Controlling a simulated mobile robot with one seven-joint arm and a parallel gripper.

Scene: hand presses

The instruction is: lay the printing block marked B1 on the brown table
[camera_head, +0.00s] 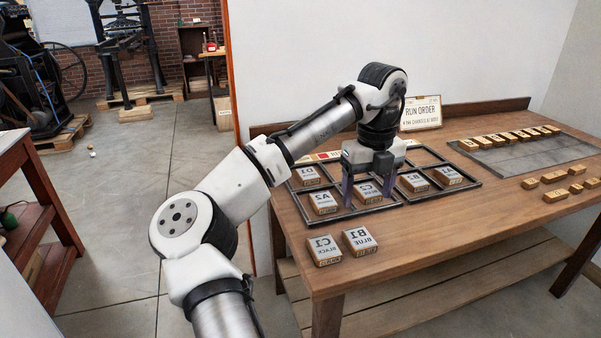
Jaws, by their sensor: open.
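The printing block marked B1 (360,241), with the mirrored word BLUE, lies flat on the brown table (420,262) near its front left edge. It sits beside the block marked C1 (324,250), outside the dark frame (411,203). My gripper (368,198) points down over the frame, behind B1 and apart from it. Its fingers are spread, one on each side of a block that seems marked C2 (367,192). I cannot tell whether they touch that block.
Other blocks lie in the frame: D1 (306,175), A2 (323,202), B2 (413,182) and another (447,175). A grey slab (532,155) with a row of small blocks is at the right. A run order sign (421,113) stands behind. The front middle of the table is clear.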

